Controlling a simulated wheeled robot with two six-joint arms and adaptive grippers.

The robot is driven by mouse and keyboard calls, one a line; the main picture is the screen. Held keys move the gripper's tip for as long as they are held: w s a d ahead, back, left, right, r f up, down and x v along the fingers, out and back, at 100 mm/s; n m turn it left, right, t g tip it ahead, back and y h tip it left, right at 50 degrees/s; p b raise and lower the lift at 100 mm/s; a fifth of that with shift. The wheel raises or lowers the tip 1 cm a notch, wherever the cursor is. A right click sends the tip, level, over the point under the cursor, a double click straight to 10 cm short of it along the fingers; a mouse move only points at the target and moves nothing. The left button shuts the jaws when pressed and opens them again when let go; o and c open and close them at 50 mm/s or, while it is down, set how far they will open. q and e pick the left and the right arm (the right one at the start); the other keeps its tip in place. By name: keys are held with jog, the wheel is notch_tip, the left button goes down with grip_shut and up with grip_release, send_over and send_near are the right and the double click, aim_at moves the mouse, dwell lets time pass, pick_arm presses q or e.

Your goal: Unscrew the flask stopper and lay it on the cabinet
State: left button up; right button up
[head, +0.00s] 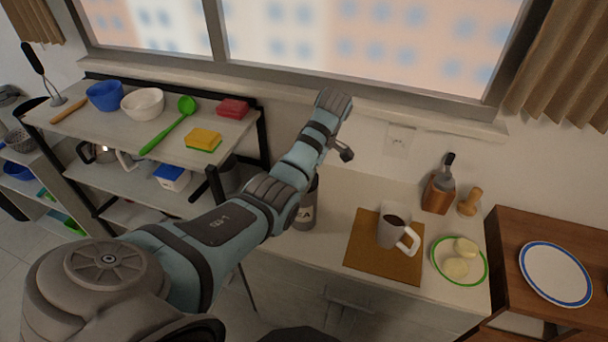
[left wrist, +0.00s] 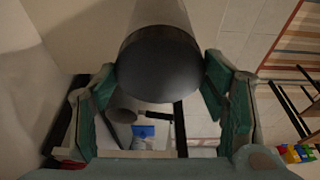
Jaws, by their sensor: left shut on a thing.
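The grey flask (head: 305,212) stands upright on the pale cabinet top (head: 345,193); my left arm hides its upper part in the head view. In the left wrist view a dark, round stopper end (left wrist: 160,65) faces the camera, with a grey cylindrical body (left wrist: 160,14) behind it. My left gripper (left wrist: 160,88) has its green-padded fingers on either side of this dark end and is shut on it. In the head view the fingers are mostly hidden by my arm. Whether the stopper is still seated cannot be told. My right gripper is out of view.
A brown board (head: 368,262) with a mug (head: 393,232) lies right of the flask. A shelf unit (head: 90,135) is at the left. Some cabinet top behind the board is bare.

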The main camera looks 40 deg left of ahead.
pick_arm(q)
jog(key=shift+w+n+g, duration=0.1)
jog(key=shift+n+g, duration=0.2)
jog(key=shift+n, duration=0.8)
jog(key=n+b, duration=0.1)
jog(key=n, duration=0.1)
jog(key=n+h+b, duration=0.1)
jog(key=n, duration=0.1)
jog(key=shift+a+f+g, duration=0.15)
jog(key=shift+f+g, duration=0.05)
jog(key=shift+g, duration=0.2)
jog(key=n+b, duration=0.1)
jog(key=n, duration=0.1)
jog(key=shift+n+h+b, duration=0.3)
jog(key=shift+n, duration=0.1)
jog(key=shift+r+n+g+h+b, duration=0.1)
jog(key=shift+n+g+h+b, duration=0.25)
jog(key=shift+n+b, duration=0.85)
jog(key=shift+r, duration=0.1)
jog(key=o, duration=1)
